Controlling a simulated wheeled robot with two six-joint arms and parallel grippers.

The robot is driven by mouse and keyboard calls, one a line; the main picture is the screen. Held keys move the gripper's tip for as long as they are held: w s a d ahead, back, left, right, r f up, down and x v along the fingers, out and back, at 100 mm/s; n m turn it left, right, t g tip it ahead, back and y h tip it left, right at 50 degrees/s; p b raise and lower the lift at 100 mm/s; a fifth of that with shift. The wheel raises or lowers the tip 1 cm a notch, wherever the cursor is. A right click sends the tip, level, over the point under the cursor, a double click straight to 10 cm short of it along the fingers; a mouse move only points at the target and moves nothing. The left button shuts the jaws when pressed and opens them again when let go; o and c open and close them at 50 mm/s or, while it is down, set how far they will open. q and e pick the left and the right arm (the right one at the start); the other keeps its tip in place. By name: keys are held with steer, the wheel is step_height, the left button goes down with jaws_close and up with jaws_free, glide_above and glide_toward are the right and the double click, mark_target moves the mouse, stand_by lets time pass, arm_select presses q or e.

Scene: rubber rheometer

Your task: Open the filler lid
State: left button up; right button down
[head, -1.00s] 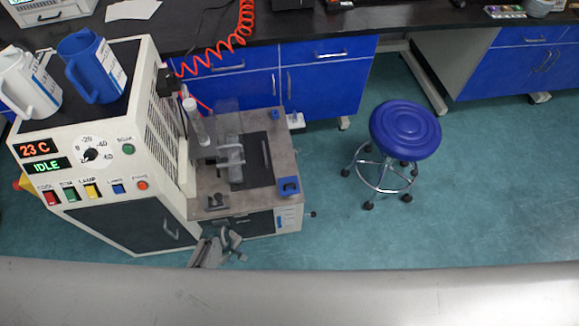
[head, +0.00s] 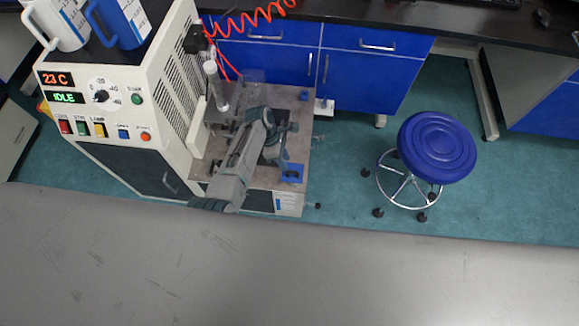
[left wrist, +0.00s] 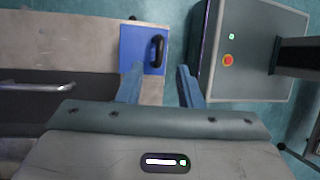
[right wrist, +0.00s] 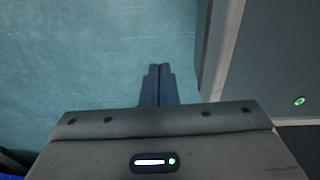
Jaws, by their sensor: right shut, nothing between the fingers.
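The filler lid, a blue square plate with a dark loop handle, lies flat at the front right corner of the machine's deck in the head view (head: 291,173). It also shows in the left wrist view (left wrist: 134,48), handle upright on its right part. My left gripper (head: 284,148) reaches over the deck beside the lid. In the left wrist view its fingers (left wrist: 158,84) are apart and empty, just short of the lid and handle. My right gripper (right wrist: 158,85) is shut and empty, with only floor beyond it; the head view does not show it.
The cream machine body (head: 128,95) with displays and knobs stands left of the deck (head: 215,160). A clear cylinder (head: 214,85) rises at the deck's back left. A blue stool (head: 437,147) stands right. Floor between deck and stool is clear.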

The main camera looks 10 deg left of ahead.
arm_select(q)
steer(key=x, duration=0.5)
steer(key=shift+b, duration=0.3)
jaws_close()
